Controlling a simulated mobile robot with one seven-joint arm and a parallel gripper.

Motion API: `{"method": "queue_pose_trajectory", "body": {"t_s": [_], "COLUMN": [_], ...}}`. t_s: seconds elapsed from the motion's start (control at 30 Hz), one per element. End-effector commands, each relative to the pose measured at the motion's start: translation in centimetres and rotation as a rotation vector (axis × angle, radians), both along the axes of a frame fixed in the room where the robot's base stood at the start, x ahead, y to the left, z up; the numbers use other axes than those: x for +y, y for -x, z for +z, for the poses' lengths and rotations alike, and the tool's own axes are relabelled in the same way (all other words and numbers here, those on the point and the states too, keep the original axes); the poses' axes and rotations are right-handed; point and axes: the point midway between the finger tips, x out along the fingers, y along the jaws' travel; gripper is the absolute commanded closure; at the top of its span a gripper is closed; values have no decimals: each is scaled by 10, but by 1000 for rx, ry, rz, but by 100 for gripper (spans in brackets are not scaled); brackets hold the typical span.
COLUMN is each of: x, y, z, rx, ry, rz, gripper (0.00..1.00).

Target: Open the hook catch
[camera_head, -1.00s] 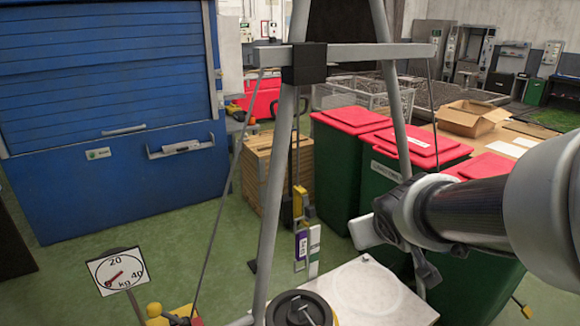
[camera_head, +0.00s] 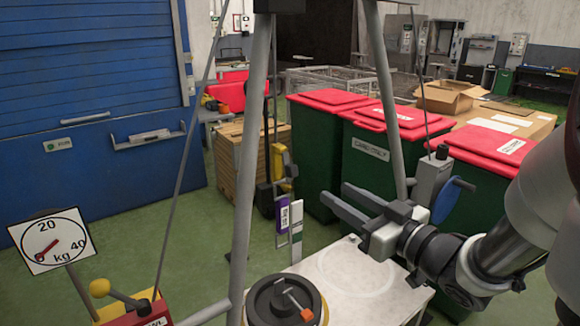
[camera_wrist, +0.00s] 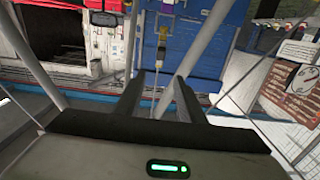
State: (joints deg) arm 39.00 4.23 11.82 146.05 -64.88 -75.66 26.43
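My gripper (camera_head: 337,193) is open and empty, with its two fingers pointing left across the frame above the white platform (camera_head: 335,270). In the wrist view the two fingers (camera_wrist: 158,86) stand apart. A small yellow and grey fitting (camera_wrist: 162,42) shows beyond the gap between them, apart from the fingers. In the head view a yellow and black fitting (camera_head: 278,162) hangs by a dark line inside the grey frame, left of my gripper. I cannot tell for sure which part is the hook catch.
Grey frame legs (camera_head: 252,150) stand close to my gripper. A grey box with a blue disc (camera_head: 445,200) is beside it. A black round weight with an orange lever (camera_head: 285,300) sits on the platform's left. Green bins with red lids (camera_head: 385,160) stand behind. A dial (camera_head: 50,241) is at left.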

Motion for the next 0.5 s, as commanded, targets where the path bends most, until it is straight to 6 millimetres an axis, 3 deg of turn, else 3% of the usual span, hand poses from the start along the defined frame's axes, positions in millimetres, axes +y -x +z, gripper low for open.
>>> {"method": "queue_pose_trajectory", "body": {"t_s": [0.13, 0.2, 0.5], "x": [13, 21, 58], "y": [-16, -29, -84], "z": [8, -1, -1], "rx": [7, 0, 0], "ry": [-4, 2, 1], "rz": [4, 4, 2], "gripper": [64, 64, 64]}}
